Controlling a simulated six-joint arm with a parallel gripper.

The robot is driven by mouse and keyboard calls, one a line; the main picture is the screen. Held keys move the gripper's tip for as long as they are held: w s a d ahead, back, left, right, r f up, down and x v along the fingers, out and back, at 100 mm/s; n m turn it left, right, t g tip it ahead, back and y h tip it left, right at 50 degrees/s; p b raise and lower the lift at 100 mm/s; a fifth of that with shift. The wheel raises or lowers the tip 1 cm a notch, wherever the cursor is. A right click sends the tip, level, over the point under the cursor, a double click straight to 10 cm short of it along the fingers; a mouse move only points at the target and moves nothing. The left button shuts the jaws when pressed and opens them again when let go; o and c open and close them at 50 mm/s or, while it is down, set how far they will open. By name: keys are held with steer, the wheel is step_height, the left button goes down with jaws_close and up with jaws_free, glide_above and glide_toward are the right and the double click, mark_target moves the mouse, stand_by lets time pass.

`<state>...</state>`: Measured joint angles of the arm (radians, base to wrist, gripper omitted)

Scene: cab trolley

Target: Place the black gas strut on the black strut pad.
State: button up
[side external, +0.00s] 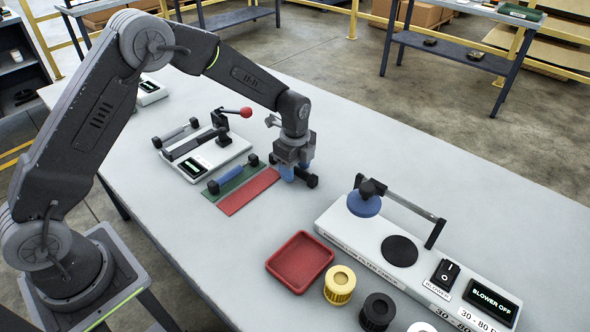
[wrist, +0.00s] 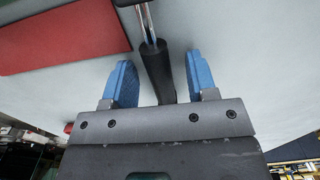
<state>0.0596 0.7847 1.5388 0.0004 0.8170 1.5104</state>
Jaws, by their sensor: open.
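The black gas strut (wrist: 157,74) has a black body and a shiny rod. It lies on the table between my gripper's blue fingers, with a gap on each side in the wrist view. In the side external view my gripper (side external: 294,173) is open and points down over the black strut (side external: 312,181), hiding its middle. An empty red pad (side external: 247,192) lies just left of it; the red pad also shows at upper left in the wrist view (wrist: 62,36). A green pad (side external: 214,195) beside it carries a blue strut (side external: 225,180). I cannot tell which pad is the black strut pad.
A white fixture (side external: 204,162) with a red-knobbed lever (side external: 245,112) stands behind the pads. A red tray (side external: 300,286), a yellow filter (side external: 339,284), a black filter (side external: 377,311) and a white blower unit (side external: 420,268) are nearer.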

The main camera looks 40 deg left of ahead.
steer(key=shift+c, duration=0.3)
jaws_close()
stand_by(1.1)
